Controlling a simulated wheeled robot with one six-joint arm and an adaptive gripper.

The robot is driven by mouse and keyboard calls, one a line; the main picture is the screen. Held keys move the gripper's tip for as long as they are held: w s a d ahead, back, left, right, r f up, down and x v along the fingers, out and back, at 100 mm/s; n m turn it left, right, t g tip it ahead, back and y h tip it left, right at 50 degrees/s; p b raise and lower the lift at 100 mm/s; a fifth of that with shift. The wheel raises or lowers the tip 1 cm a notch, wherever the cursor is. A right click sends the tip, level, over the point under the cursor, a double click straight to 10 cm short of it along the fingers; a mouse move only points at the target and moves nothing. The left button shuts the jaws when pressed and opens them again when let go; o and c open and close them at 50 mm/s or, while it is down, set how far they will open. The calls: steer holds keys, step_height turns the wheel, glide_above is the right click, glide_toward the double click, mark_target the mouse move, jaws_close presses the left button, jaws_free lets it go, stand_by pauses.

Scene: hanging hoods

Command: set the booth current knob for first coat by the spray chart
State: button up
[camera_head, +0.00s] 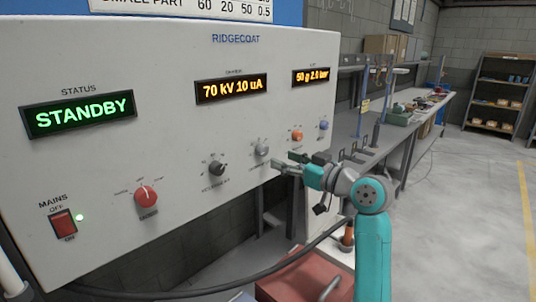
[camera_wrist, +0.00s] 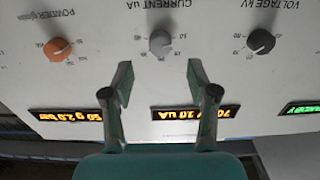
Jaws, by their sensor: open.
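The current knob (camera_head: 262,150) is small and grey, on the white RIDGECOAT panel below the display (camera_head: 231,88) reading 70 kV 10 uA. In the wrist view, which is upside down, the grey current knob (camera_wrist: 161,43) sits under the label CURRENT uA, just beyond and between the fingertips. My gripper (camera_head: 290,163) is open and empty in front of the panel, to the right of the knob in the head view; its fingers (camera_wrist: 158,80) show apart in the wrist view. The spray chart (camera_head: 190,8) is cut off at the top; part of its SMALL PART row shows 60 20 50 0.5.
The black voltage knob (camera_head: 217,168) and orange powder knob (camera_head: 297,135) flank the current knob. The status display (camera_head: 80,113) reads STANDBY. A workbench (camera_head: 400,125) stands behind my arm.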

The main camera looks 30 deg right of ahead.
mark_target(265, 152)
steer(key=x, duration=0.6)
steer(key=shift+w+a, duration=0.1)
steer(key=shift+w, duration=0.25)
jaws_close()
